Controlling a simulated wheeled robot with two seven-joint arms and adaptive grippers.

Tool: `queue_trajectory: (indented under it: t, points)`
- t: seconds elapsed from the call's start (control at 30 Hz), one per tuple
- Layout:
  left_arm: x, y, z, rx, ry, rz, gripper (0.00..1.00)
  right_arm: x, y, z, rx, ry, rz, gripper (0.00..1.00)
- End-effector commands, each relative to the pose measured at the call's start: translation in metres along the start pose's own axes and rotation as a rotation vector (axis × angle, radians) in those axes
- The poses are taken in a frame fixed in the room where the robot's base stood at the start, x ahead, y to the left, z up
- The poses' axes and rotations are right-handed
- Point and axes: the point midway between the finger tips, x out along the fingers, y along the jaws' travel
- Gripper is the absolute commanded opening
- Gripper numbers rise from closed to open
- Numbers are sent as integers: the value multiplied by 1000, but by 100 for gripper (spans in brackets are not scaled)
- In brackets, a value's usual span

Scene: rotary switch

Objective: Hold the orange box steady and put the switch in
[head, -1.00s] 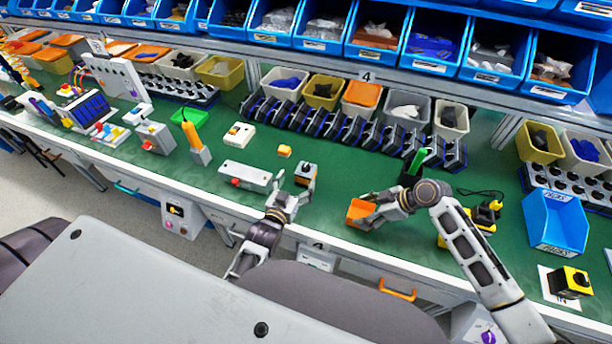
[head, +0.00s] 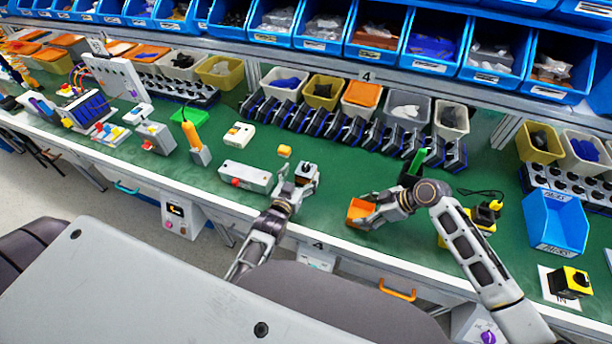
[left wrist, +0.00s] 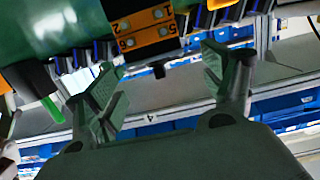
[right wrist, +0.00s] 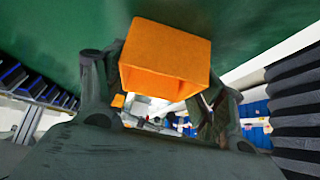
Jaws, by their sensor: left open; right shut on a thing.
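The orange box (head: 357,209) is on the green bench near its front edge. My right gripper (head: 372,206) is shut on it; in the right wrist view the orange box (right wrist: 165,50) sits between the fingers with its hollow side showing. The switch (head: 306,169), dark and light with an orange part, stands left of the box on the bench. My left gripper (head: 297,180) is open close to the switch. In the left wrist view the switch (left wrist: 148,32), orange and black with numbered terminals, shows ahead between the spread fingers (left wrist: 170,85); I cannot tell if they touch it.
A grey box with a red button (head: 245,177) lies left of my left gripper. A row of dark holders (head: 350,130) runs along the back. Green bench between the switch and the orange box is clear.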

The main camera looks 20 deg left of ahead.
Motion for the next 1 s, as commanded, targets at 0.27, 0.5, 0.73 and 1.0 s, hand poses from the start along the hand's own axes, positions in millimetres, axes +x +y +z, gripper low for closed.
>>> queue_trajectory:
  t: [0.27,0.5,0.73,1.0]
  points:
    - [15,1,-1,0,1,0,82,0,0,0,0,0,0,44]
    - [34,1,0,0,1,0,82,0,0,0,0,0,0,44]
    - [48,1,0,0,1,0,82,0,0,0,0,0,0,44]
    - [51,1,0,0,0,0,82,0,0,0,0,0,0,44]
